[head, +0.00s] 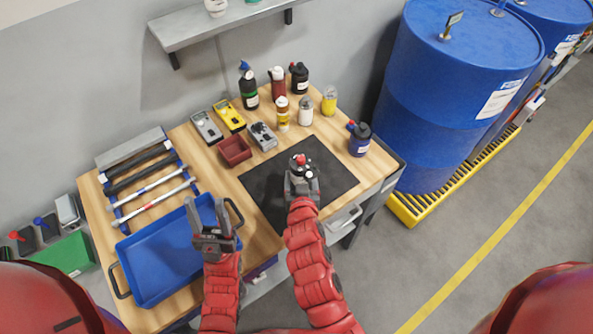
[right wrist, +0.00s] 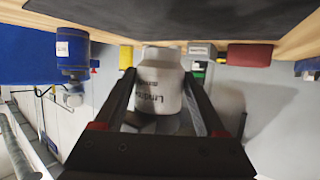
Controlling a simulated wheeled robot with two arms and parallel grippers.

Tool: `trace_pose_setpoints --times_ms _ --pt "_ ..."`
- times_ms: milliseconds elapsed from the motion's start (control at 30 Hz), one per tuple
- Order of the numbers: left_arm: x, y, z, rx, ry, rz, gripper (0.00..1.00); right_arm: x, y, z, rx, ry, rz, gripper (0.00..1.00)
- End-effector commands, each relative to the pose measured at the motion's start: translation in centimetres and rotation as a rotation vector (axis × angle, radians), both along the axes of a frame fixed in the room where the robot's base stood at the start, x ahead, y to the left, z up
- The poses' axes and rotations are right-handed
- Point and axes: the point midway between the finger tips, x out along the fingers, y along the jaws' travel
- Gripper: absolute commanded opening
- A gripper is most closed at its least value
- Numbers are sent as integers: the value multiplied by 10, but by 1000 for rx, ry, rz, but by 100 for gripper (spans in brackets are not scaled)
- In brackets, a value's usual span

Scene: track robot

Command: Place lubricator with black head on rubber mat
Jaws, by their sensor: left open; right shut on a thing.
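The black rubber mat (head: 265,187) lies flat on the wooden table; its dark surface fills the top of the right wrist view (right wrist: 175,12). My right gripper (head: 302,172) is over the mat, shut on a pale bottle, which shows between the fingers in the right wrist view (right wrist: 160,88) with dark lettering. In the head view the gripper mostly hides this bottle; small red and black parts show at its top. I cannot tell whether the bottle touches the mat. My left gripper (head: 208,208) is open and empty above the blue tray's right side.
Several bottles stand behind the mat, including a white one (head: 306,111). A dark blue bottle (head: 359,140) stands right of it. A red bin (head: 235,151) and meters are left of the mat. The blue tray (head: 150,265) fills the front left. Blue drums (head: 440,110) stand right.

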Motion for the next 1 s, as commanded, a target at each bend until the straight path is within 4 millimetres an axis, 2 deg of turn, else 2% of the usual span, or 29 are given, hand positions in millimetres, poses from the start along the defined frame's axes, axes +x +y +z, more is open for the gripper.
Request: trace_pose_setpoints --times_ms 33,100,233,367,567,933,967,1000 --pt "0 0 4 0 0 0 50 13 4 2 2 -1 -1 5" --pt "0 0 4 0 0 0 50 26 7 -1 1 1 -1 5" --pt "0 0 5 0 0 0 50 41 11 -3 1 1 0 5" --pt "0 0 2 0 0 0 50 44 11 -11 0 3 0 5" --pt "0 0 -12 0 0 0 50 43 12 -41 0 4 1 5" --pt "0 0 -15 0 0 0 50 43 12 -43 2 2 1 5" --pt "0 0 -14 0 0 0 50 43 12 -42 2 2 1 78" --pt "0 0 -13 0 0 0 50 43 12 -42 2 2 1 85"
